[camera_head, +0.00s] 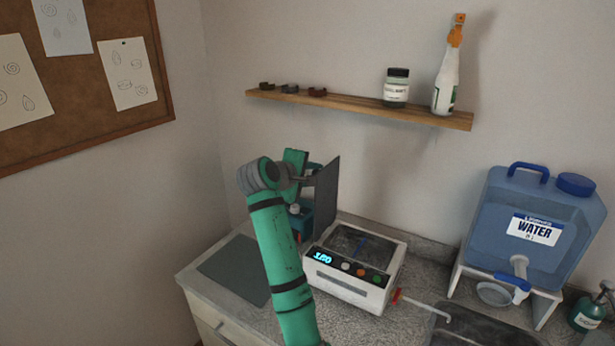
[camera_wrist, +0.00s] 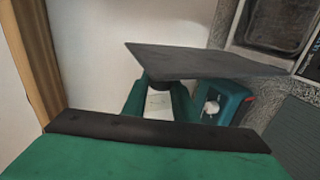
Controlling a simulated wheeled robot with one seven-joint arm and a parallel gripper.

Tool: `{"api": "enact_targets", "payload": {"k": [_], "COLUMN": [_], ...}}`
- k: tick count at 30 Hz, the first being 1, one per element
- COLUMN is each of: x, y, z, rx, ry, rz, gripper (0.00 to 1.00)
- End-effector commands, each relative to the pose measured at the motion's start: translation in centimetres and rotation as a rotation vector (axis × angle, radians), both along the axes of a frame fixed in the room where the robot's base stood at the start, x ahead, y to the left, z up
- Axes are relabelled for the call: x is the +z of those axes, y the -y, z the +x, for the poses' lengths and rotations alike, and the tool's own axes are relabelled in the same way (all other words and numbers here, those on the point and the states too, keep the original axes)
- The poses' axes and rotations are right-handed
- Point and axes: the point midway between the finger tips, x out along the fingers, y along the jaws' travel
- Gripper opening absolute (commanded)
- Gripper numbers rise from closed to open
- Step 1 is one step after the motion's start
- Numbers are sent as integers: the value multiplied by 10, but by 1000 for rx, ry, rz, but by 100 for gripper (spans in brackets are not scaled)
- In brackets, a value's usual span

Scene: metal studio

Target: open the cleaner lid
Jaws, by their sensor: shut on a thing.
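The cleaner (camera_head: 348,270) is a white box with a lit display and several coloured buttons, on the counter in the head view. Its dark flat lid (camera_head: 327,196) stands nearly upright at the left of the cleaner, and the basin's top is uncovered. My gripper (camera_head: 308,180) is at the lid's left face, shut on the lid; the exact contact is partly hidden. In the wrist view the lid (camera_wrist: 205,62) shows as a dark slanted plate beyond my gripper, with the cleaner's basin (camera_wrist: 275,22) at the top right.
A teal device with a white knob (camera_wrist: 210,108) stands close behind the lid and gripper. A blue water container (camera_head: 530,225) stands on the right. A wall shelf (camera_head: 350,107) holds a jar and spray bottle. A grey mat (camera_head: 235,270) lies clear at left.

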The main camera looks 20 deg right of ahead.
Motion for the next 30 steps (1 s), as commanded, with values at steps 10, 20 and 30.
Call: {"api": "enact_targets", "payload": {"k": [10,20,30], "x": [-8,-9,-9], "y": [-2,-9,-10], "z": [5,9,9], "rx": [-17,-10,-7], "ry": [-104,-117,-116], "rz": [-77,-87,-87], "gripper": [0,0,44]}}
